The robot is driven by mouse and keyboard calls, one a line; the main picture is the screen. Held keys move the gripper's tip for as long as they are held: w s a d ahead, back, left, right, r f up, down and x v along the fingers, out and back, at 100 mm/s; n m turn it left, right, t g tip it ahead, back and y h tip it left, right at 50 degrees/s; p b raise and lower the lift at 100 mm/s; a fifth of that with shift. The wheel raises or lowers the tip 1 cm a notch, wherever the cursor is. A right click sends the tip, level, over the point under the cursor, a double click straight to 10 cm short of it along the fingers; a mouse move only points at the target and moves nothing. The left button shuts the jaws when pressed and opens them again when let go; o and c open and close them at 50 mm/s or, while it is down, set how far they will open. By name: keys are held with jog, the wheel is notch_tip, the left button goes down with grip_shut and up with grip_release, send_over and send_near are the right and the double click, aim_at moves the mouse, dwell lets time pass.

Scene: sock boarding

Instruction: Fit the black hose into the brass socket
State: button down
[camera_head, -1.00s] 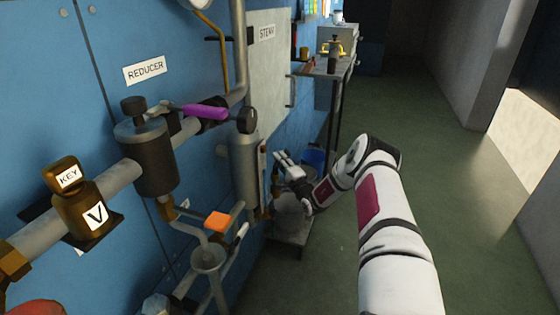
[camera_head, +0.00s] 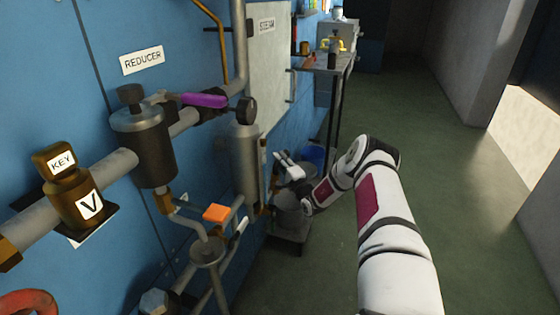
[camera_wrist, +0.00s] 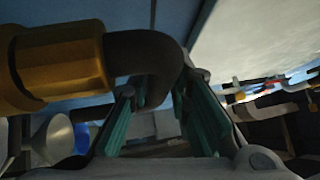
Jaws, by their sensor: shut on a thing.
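In the wrist view the brass socket (camera_wrist: 62,65) is large at the upper left. The black hose (camera_wrist: 145,52) meets the socket's right-hand mouth, then bends down between the teal-padded fingers of my gripper (camera_wrist: 157,90). My gripper is shut on the hose near its bend. How deep the hose sits in the socket cannot be seen. In the head view my gripper (camera_head: 283,162) is small, beside the pipework on the blue wall. The hose and socket are too small and dark to make out there.
A grey vertical cylinder (camera_head: 246,165) stands just left of my gripper. The reducer (camera_head: 147,145) and a brass KEY valve (camera_head: 73,190) are on the wall pipe at left. Green floor (camera_head: 470,215) is clear at right.

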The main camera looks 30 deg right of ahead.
jog(key=shift+f, duration=0.25)
jog(key=c, duration=1.4)
grip_release()
jog(key=s+f, duration=0.2)
jog(key=s, duration=0.9)
jog(key=shift+s+a+f, duration=0.15)
jog(key=shift+s+a, duration=0.15)
jog(key=shift+s, duration=0.1)
